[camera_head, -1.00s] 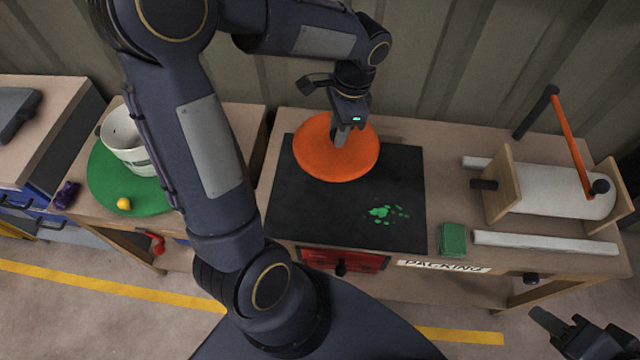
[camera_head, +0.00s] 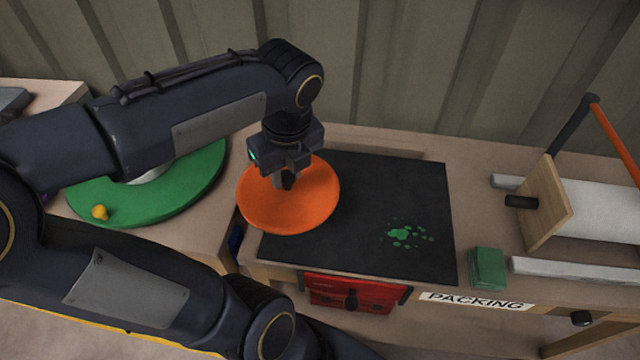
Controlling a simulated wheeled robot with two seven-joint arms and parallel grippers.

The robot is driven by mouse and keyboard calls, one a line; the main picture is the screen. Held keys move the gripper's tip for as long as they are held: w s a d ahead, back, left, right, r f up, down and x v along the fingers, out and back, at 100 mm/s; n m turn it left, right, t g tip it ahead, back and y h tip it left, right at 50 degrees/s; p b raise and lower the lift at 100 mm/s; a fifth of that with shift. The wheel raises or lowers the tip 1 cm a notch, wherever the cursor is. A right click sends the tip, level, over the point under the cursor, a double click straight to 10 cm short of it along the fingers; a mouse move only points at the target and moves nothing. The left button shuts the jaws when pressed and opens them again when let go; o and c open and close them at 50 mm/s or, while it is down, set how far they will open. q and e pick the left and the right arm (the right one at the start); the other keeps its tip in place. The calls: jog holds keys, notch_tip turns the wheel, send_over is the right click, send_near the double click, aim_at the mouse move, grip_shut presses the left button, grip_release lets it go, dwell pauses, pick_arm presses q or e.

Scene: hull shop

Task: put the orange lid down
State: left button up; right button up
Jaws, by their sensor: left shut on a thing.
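The orange lid (camera_head: 312,208) is a round disc in the head view, over the left part of the black mat (camera_head: 350,250) and reaching past its left edge. My left gripper (camera_head: 287,182) comes down from above and is shut on the orange lid near its middle; the fingertips are partly hidden by the gripper body. I cannot tell for sure whether the lid touches the mat or hangs just above it. My right gripper is out of the picture.
A green round board (camera_head: 190,190) with a yellow knob (camera_head: 99,212) lies on the left bench. Green spots mark the mat. A green block (camera_head: 487,268) and a roll holder (camera_head: 545,205) stand to the right. The mat's right half is otherwise clear.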

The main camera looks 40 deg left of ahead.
aim_at(304, 172)
pick_arm(q)
jog(key=w, duration=0.1)
jog(key=w+f, duration=0.1)
jog(key=w, duration=0.1)
jog(key=w+f, duration=0.1)
jog(key=shift+w+a+f+b, duration=0.1)
jog(key=shift+w+f+b, duration=0.1)
jog(key=shift+w+b, duration=0.2)
jog(key=w+f, duration=0.2)
jog(key=w+f+b, duration=0.1)
jog(key=w+f, duration=0.1)
jog(key=f, duration=0.1)
jog(key=shift+w+a+f+b, duration=0.1)
jog(key=shift+w+f+b, duration=0.1)
jog(key=shift+w+b, duration=0.15)
jog(key=shift+w+f+b, duration=0.15)
jog(key=shift+f+b, duration=0.1)
jog(key=shift+f, duration=0.65)
jog(key=shift+w+f+b, duration=0.15)
jog(key=shift+f+b, duration=0.1)
jog(key=shift+f, duration=0.6)
jog(key=shift+f, duration=0.1)
jog(key=shift+f, duration=0.15)
jog(key=o, duration=1)
jog(key=shift+c, duration=0.2)
